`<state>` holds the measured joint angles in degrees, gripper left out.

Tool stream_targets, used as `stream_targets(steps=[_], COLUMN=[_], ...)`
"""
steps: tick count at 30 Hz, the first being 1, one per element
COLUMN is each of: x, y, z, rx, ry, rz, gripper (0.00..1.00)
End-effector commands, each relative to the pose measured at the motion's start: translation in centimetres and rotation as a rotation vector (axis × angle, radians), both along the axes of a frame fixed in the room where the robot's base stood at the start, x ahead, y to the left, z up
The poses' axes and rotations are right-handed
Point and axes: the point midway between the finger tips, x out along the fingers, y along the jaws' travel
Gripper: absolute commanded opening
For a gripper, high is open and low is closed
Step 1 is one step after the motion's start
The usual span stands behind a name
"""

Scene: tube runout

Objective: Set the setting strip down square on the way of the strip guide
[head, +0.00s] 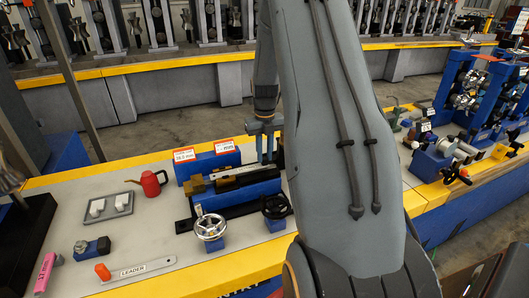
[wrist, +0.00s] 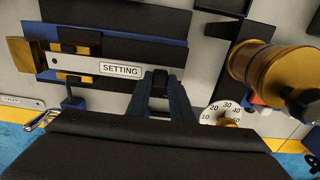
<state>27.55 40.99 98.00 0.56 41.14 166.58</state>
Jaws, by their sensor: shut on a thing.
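The setting strip (wrist: 85,65) is a pale bar with a SETTING label in the wrist view. My gripper (wrist: 160,78) is shut on it just right of the label; it also shows in the head view (head: 265,150), pointing down over the right part of the guide. The strip guide (head: 237,197) is a blue block with a dark top and brass pieces at its left end; its brass end block (wrist: 22,62) shows in the wrist view. The strip lies over the guide, running roughly along it. I cannot tell whether it touches the way.
Two handwheels (head: 210,227) stand before the guide. A LEADER strip (head: 145,269) lies at the front left. A red can (head: 150,183), a grey tray (head: 108,208) and a small blue clamp (head: 92,247) stand left. Blue sign blocks (head: 207,160) stand behind. A brass cylinder (wrist: 262,68) is right in the wrist view.

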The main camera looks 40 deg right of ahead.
Motion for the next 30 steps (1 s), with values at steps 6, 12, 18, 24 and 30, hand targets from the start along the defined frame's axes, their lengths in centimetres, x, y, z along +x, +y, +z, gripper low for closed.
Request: stream_targets(steps=[6,12,18,24,30], x=[0.0,0.0,0.0,0.1,0.1], y=[0.0,0.0,0.0,0.0,-0.1], z=[-1.1,-1.2,-1.2,-0.6,2.4], rx=[0.000,0.000,0.000,-0.001,-0.002], ry=[0.001,0.000,0.000,-0.002,-0.003], rz=[0.000,0.000,0.000,0.000,0.000], gripper=[0.00,0.39,0.42,0.42,0.42])
